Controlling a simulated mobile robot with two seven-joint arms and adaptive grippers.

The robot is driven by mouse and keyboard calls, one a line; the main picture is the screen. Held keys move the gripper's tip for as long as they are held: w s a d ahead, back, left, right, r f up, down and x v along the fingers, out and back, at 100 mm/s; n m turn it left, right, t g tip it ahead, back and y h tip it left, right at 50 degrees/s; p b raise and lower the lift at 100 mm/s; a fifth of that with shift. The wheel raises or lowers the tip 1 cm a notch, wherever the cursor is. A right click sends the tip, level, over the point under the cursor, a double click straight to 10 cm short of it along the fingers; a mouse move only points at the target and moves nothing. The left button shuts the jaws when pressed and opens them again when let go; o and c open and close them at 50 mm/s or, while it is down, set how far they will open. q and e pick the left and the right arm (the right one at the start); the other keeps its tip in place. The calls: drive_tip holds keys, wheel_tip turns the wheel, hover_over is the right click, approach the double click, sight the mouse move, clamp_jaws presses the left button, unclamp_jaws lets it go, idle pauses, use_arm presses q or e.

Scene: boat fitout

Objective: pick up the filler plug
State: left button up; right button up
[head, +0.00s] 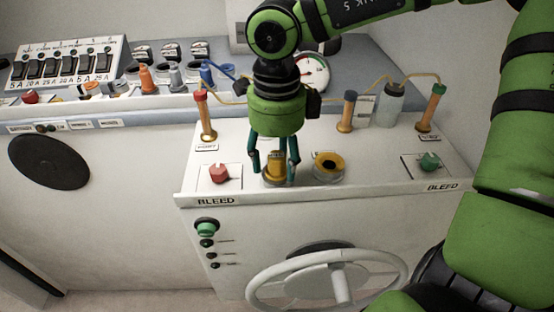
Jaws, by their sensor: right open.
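The filler plug seems to be the yellow, round-topped piece (275,168) standing on the white bench top, left of centre. My right gripper (275,170) points down with its two teal fingers open, one on each side of the plug. I cannot tell whether the fingers touch it. The gripper hides part of the plug's top. Just to the right is a yellow ring with a dark hole (328,166), which looks like a filler opening. My left gripper is not in view.
A red knob (219,174) stands left of the plug and a green knob (429,162) far right. Upright orange posts (207,117) with yellow hoses rise behind, beside a gauge (313,71). A steering wheel (327,277) sits on the front panel below.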

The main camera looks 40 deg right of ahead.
sight(277, 155)
drive_tip(key=shift+c, duration=0.8)
clamp_jaws()
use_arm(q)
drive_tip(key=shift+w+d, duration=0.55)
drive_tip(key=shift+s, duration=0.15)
use_arm(e)
drive_tip(key=shift+r, duration=0.25)
wheel_tip(277, 155, up, 10)
drive_tip(key=shift+f+b, duration=0.25)
drive_tip(key=shift+b, duration=0.8)
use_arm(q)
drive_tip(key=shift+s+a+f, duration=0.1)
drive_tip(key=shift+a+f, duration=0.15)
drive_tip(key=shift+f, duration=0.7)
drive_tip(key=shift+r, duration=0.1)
